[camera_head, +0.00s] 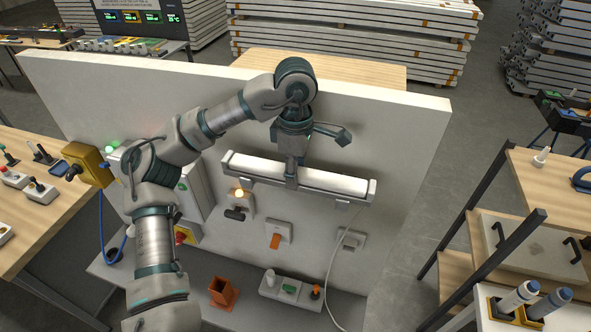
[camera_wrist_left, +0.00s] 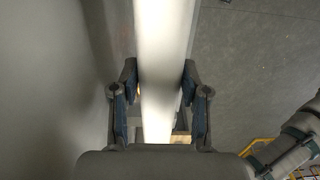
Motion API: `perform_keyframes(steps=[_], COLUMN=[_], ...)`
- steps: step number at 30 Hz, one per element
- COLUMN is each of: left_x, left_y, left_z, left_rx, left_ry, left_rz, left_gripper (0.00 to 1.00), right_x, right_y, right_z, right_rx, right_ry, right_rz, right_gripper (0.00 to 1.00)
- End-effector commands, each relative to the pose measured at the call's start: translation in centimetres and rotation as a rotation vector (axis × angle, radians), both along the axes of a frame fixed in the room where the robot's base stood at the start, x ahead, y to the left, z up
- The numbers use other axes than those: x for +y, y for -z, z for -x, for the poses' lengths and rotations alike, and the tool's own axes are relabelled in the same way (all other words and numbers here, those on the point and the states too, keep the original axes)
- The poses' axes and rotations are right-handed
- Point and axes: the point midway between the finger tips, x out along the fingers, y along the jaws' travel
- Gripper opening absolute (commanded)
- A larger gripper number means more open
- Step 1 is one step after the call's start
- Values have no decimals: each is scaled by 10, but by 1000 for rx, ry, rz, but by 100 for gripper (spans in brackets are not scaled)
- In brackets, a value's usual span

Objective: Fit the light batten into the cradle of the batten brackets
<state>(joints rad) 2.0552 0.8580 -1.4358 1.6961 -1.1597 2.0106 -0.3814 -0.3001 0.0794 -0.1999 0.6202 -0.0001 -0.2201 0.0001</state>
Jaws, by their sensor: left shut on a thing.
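The light batten (camera_head: 325,182) is a long white bar lying nearly level along the upright white panel, its right end slightly lower in the picture. A grey strip runs beneath the bar. My left gripper (camera_head: 291,178) comes from above and is shut around the batten's middle. In the left wrist view the batten (camera_wrist_left: 163,50) passes between both fingers (camera_wrist_left: 160,95). Whether the batten is fully seated in the cradle cannot be told. My right gripper is not in view.
The panel (camera_head: 400,120) carries a lit switch (camera_head: 239,200), an orange-flap socket (camera_head: 277,235) and a grey-white socket (camera_head: 350,238) below the batten. A white cable hangs under its right end. A grey shelf (camera_head: 255,312) holds small items. A wooden rack (camera_head: 540,185) stands right.

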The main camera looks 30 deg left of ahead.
Motion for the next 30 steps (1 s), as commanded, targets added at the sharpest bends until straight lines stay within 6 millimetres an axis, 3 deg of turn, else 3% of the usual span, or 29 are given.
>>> perform_keyframes(steps=[30], left_x=[0], left_y=[11], left_z=[0], left_rx=[-1], left_ry=[0], left_rz=[1], left_gripper=[0], right_x=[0], right_y=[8], right_z=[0], right_rx=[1], right_ry=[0], right_rz=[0], right_gripper=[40])
